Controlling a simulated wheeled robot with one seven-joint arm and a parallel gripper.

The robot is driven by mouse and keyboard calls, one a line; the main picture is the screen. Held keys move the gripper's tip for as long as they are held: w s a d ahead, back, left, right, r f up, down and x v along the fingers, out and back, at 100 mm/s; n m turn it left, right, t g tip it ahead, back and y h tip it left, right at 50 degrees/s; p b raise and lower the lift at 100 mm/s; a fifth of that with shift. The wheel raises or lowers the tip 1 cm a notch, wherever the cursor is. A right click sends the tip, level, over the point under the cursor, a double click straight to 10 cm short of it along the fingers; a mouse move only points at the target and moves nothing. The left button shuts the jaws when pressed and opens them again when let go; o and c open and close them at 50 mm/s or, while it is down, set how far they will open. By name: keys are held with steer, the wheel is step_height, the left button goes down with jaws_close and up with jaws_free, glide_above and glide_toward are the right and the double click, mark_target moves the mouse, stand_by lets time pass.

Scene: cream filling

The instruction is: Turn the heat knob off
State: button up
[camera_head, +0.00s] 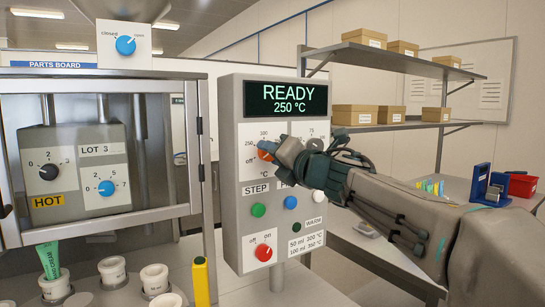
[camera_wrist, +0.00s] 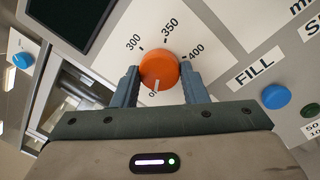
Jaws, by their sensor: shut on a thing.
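The orange heat knob (camera_head: 265,150) is on the grey control panel (camera_head: 240,210), partly covered by my gripper (camera_head: 278,153) in the head view. In the wrist view the knob (camera_wrist: 158,67) sits between my two grey-blue fingers (camera_wrist: 160,88), which close on it from both sides. Its white pointer mark is at the lower side in that view, beside a partly hidden label. Printed numbers 300, 350 and 400 ring its far side. The panel display (camera_head: 286,99) reads READY 250 °C.
Green STEP button (camera_head: 258,210), blue button (camera_head: 290,202) and red on/off knob (camera_head: 264,252) lie below. A glass-fronted cabinet (camera_head: 197,127) stands left, with white cups (camera_head: 112,268) below. A yellow marker-like post (camera_head: 201,282) stands near the panel. Shelves with boxes (camera_head: 355,114) are behind right.

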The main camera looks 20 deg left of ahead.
steer(key=shift+f, duration=0.15)
steer(key=o, duration=1)
steer(key=shift+c, duration=0.2)
steer(key=shift+d, duration=0.1)
steer(key=r+v, duration=0.1)
steer(key=v, duration=1.2)
steer(key=shift+s+d+f+b, duration=0.25)
steer(key=shift+d+f+b, duration=0.05)
steer(key=shift+f+b, duration=0.15)
